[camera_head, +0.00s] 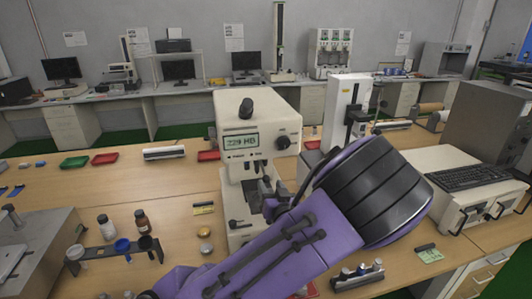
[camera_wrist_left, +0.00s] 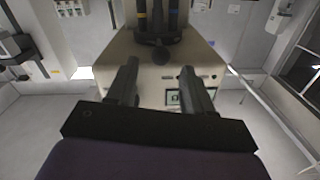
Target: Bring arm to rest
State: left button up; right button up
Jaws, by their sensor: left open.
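My left gripper (camera_wrist_left: 160,82) is open in the wrist view, with its two dark fingers apart and nothing between them. The beige hardness tester (camera_wrist_left: 150,62) fills the view beyond the fingers. In the head view, the hardness tester (camera_head: 252,125) has a lit display reading "229 HB" and stands upright on the bench. My purple left arm (camera_head: 290,250) crosses in front of its lower right side. Dark gripper parts (camera_head: 274,205) show beside the tester's stage, mostly hidden by the arm. Whether they touch the tester I cannot tell. My right gripper is not in view.
A wooden bench (camera_head: 185,185) carries a bottle rack (camera_head: 115,250) at left, a small tool stand (camera_head: 357,275) near the arm, a keyboard (camera_head: 478,177) on a beige unit at right, and red and green trays at the far left.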

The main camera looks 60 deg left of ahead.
pick_arm(q)
jog(key=shift+v, duration=0.95)
jog(key=shift+f, duration=0.1)
jog(key=s+d+f+m+h, duration=0.2)
jog(key=d+f+h, duration=0.1)
jog(key=f, duration=0.5)
jog(key=s+d+f+m+h, duration=0.1)
jog(key=s+d+f+h, duration=0.15)
jog(key=f, duration=0.45)
jog(key=s+d+f+m+h, duration=0.2)
jog(key=s+d+f+h, duration=0.15)
jog(key=f, duration=0.45)
jog(key=s+d+f+g+h, duration=0.2)
jog(key=s+d+f+h, duration=0.3)
jog(key=s+d+f, duration=0.55)
notch_tip(320, 180, down, 9)
jog(key=d+b, duration=0.1)
jog(key=b, duration=0.9)
jog(key=shift+s+f+m+b, duration=0.2)
jog(key=shift+m+b, duration=0.1)
jog(key=shift+b, duration=0.05)
